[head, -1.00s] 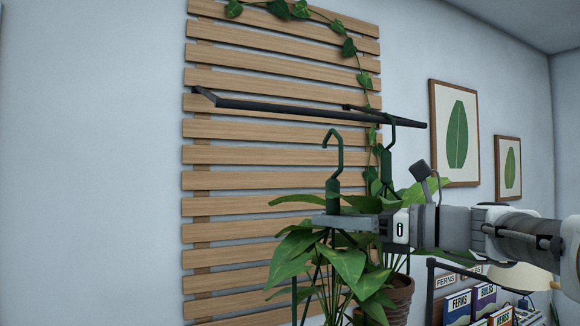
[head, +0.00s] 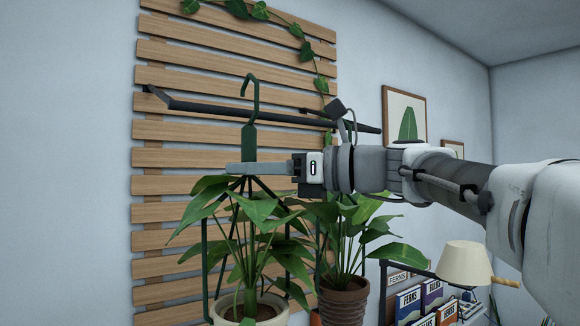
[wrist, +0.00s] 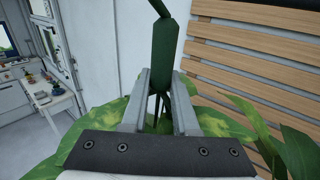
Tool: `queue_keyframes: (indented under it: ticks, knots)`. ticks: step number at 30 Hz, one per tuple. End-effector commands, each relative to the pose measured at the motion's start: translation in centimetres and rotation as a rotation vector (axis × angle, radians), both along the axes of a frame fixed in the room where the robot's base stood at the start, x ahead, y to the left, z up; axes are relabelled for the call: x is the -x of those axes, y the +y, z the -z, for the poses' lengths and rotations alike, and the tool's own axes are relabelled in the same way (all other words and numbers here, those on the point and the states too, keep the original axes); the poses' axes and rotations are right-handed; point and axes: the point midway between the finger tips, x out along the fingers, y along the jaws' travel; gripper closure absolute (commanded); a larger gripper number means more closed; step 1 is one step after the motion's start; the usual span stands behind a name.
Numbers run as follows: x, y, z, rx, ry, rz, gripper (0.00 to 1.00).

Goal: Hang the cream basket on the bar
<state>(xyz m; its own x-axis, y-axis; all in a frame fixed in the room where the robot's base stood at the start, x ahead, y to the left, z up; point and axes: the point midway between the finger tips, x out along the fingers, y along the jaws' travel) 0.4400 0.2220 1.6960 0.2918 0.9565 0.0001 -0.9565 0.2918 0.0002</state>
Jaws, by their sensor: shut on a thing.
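The cream basket (head: 272,312) is a cream pot with a leafy plant, hanging upright from dark green straps under a green hanger with an open hook (head: 250,85). My gripper (head: 240,168) is shut on the hanger's stem below the hook; the wrist view also shows both fingers on the green stem (wrist: 165,55). The black bar (head: 235,113) runs along the front of the wooden slats. In the head view the hook's top stands above the bar's line and its stem crosses in front of it. I cannot tell the gap in depth; the hook looks free of the bar.
A ribbed brown pot (head: 343,300) with a plant is close to the right of the basket. Wooden slats (head: 165,157) with a vine (head: 305,50) lie behind. A lamp (head: 465,263) and books (head: 410,300) are lower right. The wall left of the slats is bare.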

Motion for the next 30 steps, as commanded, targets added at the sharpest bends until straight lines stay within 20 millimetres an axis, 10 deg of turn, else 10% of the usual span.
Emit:
queue_keyframes:
  ticks: [30]
  knots:
    - [-4.3, 3.3, 2.3, -0.001, -0.002, 0.001, 1.0]
